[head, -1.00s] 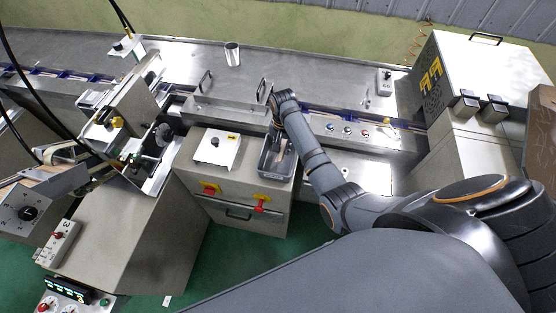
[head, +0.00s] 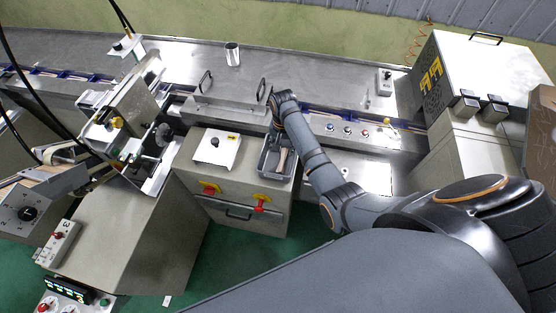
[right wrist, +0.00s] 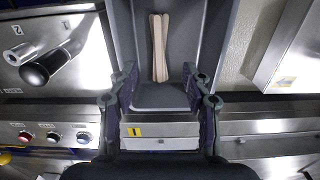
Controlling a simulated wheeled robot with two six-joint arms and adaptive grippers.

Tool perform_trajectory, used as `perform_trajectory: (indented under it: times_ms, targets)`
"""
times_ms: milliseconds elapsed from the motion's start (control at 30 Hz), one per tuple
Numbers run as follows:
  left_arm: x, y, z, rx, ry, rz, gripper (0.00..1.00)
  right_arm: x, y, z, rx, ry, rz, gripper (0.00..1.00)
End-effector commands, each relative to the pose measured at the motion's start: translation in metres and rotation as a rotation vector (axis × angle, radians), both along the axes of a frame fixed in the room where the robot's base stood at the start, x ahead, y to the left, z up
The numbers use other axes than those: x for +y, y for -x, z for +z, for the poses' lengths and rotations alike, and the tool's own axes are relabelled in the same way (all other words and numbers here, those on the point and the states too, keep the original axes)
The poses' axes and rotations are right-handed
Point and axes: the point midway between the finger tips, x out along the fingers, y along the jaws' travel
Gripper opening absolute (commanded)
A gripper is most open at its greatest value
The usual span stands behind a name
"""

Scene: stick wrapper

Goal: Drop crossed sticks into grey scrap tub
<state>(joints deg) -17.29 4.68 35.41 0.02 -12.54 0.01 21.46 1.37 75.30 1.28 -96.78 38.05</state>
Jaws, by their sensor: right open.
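The grey scrap tub (head: 264,168) sits on the cabinet top in the middle of the head view. Its grey inside (right wrist: 128,30) fills the top centre of the right wrist view. Pale wooden sticks (right wrist: 160,45) lie together in the tub, slightly crossed and fanned at the ends. They also show as a tan strip (head: 283,159) in the head view. My right gripper (right wrist: 159,76) is open and empty, its fingers apart on either side of the tub's near end. In the head view its fingers are mostly hidden by my wrist. My left gripper is not in view.
A white box with a black knob (head: 213,147) stands left of the tub. A steel guard with two handles (head: 232,103) and the conveyor rail lie behind. A steel cup (head: 232,54) stands on the back table.

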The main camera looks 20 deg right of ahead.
Motion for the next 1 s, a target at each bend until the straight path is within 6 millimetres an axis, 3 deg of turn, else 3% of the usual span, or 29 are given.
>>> perform_trajectory:
  times_ms: [300, 500, 1000]
  targets:
    - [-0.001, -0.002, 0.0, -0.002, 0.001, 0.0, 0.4, 0.0, -0.001, 0.073, -0.004, 0.001, 0.0, 0.49]
    - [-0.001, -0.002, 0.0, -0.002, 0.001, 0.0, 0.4, 0.0, 0.0, 0.105, -0.001, 0.001, 0.0, 0.49]
    - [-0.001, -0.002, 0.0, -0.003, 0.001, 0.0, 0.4, 0.0, 0.0, 0.112, 0.0, 0.0, 0.0, 0.49]
